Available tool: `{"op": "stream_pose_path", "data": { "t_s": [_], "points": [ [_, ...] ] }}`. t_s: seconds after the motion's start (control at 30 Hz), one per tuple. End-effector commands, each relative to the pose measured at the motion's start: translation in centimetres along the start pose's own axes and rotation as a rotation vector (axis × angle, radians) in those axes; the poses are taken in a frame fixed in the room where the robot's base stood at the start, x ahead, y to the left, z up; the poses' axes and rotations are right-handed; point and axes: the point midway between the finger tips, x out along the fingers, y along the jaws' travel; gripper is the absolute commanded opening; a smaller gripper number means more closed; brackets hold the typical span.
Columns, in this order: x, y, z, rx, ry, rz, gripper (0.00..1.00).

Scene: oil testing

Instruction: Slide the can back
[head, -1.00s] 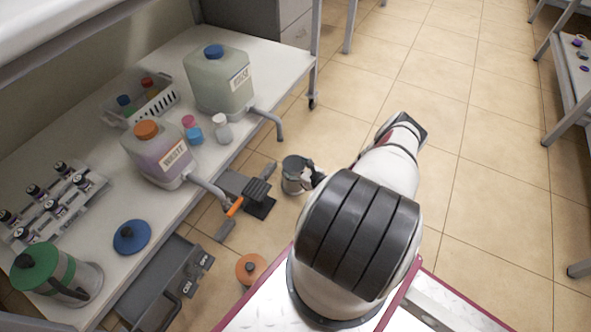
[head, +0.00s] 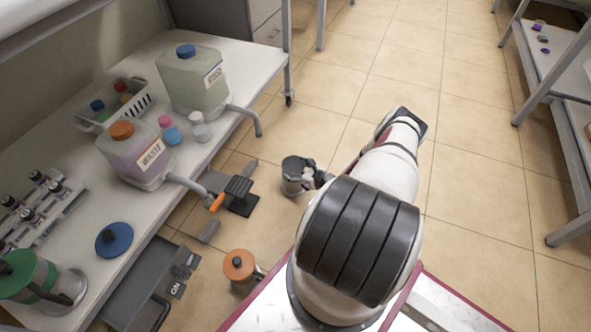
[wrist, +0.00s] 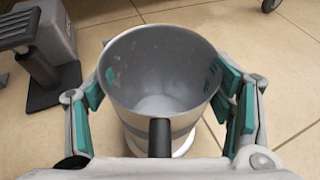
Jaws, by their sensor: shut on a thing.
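An open grey metal can (head: 293,174) is held upright in my gripper (head: 311,177), in front of the bench and to the right of the black pedal device. In the wrist view the can (wrist: 160,135) fills the middle, its mouth facing the camera and its inside looking empty. A dark handle (wrist: 159,138) points toward the camera. The teal-padded fingers of my gripper (wrist: 163,95) are closed on both sides of the can's wall. A blue lid (head: 114,239) lies on the bench, apart from the can.
The bench (head: 150,215) on the left carries a waste jug (head: 140,160), a second jug (head: 194,85), a basket (head: 135,105) and a green-lidded can (head: 30,275). A black pedal device (head: 235,195) and an orange-lidded can (head: 240,268) are near. Tiled floor to the right is open.

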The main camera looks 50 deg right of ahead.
Motion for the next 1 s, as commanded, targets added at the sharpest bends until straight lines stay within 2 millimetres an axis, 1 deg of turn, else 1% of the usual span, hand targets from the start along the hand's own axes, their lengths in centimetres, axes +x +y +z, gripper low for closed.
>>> {"op": "stream_pose_path", "data": {
  "t_s": [0.23,0.27,0.3,0.33,0.67,0.77,0.87,1.0],
  "points": [
    [-0.1,-0.1,-0.2,0.001,0.005,-0.001,0.19],
    [-0.1,-0.1,-0.2,0.001,0.005,-0.001,0.81],
    [-0.1,-0.1,-0.2,0.001,0.004,-0.001,0.9],
    [-0.1,-0.1,-0.2,0.001,0.004,-0.001,0.97],
    [0.0,0.0,-0.1,0.0,0.002,-0.001,0.98],
    [-0.3,-0.1,-0.1,0.001,0.002,-0.001,0.98],
    [-1.3,-0.2,0.0,0.0,0.001,-0.003,0.98],
    [-3.8,-0.2,-0.1,0.002,0.003,-0.003,0.98]
  ]
}}
